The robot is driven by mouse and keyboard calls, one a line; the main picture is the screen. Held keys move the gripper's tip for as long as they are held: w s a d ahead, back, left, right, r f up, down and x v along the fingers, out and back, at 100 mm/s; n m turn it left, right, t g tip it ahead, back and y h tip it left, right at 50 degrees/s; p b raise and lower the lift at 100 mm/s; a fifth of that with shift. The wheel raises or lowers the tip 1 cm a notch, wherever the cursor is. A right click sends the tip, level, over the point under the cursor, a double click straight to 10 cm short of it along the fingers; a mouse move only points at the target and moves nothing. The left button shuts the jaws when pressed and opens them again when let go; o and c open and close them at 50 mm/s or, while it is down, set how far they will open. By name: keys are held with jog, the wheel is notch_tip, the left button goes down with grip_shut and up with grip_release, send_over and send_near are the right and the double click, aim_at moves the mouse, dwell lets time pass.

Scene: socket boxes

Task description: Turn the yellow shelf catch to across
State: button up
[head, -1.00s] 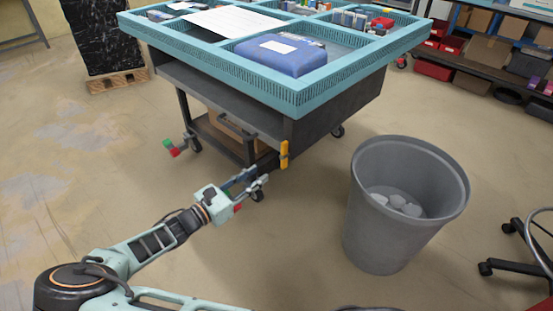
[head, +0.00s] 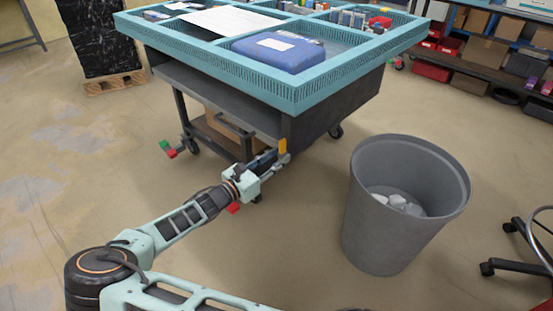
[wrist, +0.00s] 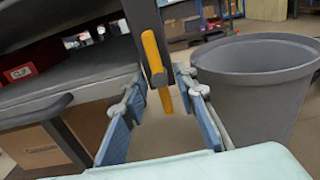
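The yellow shelf catch (head: 282,146) is at the front right corner post of the cart, below the blue tray top. In the wrist view the yellow catch (wrist: 152,52) is a long bar standing close to upright, with a dark pivot block on it. My gripper (head: 281,158) is at the catch and hides its lower part in the head view. In the wrist view my gripper (wrist: 158,88) is open, with one blue-padded finger on each side of the catch's lower end. Gaps show between the catch and the fingers; I see no clear contact.
A grey bin (head: 405,205) with pale pieces stands right of the cart; it also shows close by in the wrist view (wrist: 255,65). The cart's shelf (wrist: 70,85) and dark handle are left of the fingers. Red and green pedals (head: 170,152) sit low at left.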

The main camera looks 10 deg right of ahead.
jog(key=shift+c, duration=0.4)
grip_shut()
jog(key=shift+m, duration=0.3)
jog(key=shift+m+p, duration=0.7)
jog(key=shift+m, duration=0.5)
jog(key=m+p, duration=0.1)
jog(key=m, duration=0.3)
jog(key=shift+m, duration=0.3)
jog(key=m, duration=1)
jog(key=shift+b, duration=0.35)
jog(key=shift+m, duration=0.3)
